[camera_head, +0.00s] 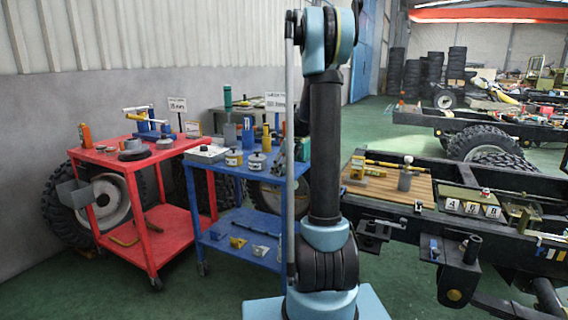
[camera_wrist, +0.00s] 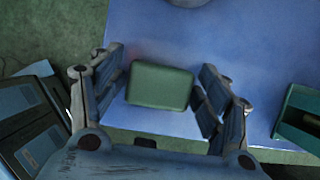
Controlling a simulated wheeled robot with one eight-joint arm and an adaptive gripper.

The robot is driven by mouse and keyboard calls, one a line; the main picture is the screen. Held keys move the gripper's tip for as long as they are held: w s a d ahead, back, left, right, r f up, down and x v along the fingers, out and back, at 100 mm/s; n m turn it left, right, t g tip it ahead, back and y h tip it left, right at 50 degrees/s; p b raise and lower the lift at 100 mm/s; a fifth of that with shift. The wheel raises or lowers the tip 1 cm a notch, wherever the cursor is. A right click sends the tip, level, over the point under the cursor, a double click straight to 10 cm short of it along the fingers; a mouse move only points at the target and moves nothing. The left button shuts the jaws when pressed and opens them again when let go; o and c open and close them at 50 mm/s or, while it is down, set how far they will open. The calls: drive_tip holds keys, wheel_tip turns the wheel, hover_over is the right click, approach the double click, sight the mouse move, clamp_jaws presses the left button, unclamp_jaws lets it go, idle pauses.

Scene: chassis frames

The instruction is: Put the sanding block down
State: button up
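In the wrist view a green block with rounded corners (camera_wrist: 160,86), which I take for the sanding block, lies between the two fingers of my gripper (camera_wrist: 160,88). The fingers stand close against its left and right sides, and my gripper looks shut on it. A blue cart top (camera_wrist: 250,60) is beneath it; I cannot tell how far above that surface the block is, or whether it touches. In the camera_head view my own arm stands in front of the right part of the blue cart (camera_head: 236,173), and the gripper and block are hidden behind it.
On the blue cart are a grey case (camera_head: 206,153), yellow cans and bottles. A dark green open box (camera_wrist: 303,118) lies right of the gripper in the wrist view. A red cart (camera_head: 115,158) stands left; a chassis frame with a wooden board (camera_head: 390,187) stands right.

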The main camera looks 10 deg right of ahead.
drive_tip(key=shift+r, duration=0.4)
drive_tip(key=v, duration=1.7)
drive_tip(key=s+a+f+n+h, duration=0.1)
drive_tip(key=s+a+f+n, duration=0.2)
drive_tip(key=s+n, duration=0.65)
drive_tip(key=s+a+f+n+h, duration=0.15)
drive_tip(key=s+f+n, duration=0.25)
drive_tip(key=s, duration=1)
drive_tip(key=s+f+n+h, duration=0.1)
drive_tip(key=s+f+n, duration=1.1)
drive_tip(key=s+f, duration=0.2)
drive_tip(key=s, duration=0.2)
drive_tip(key=shift+s+a, duration=0.2)
drive_tip(key=shift+s, duration=0.2)
drive_tip(key=shift+f, duration=0.1)
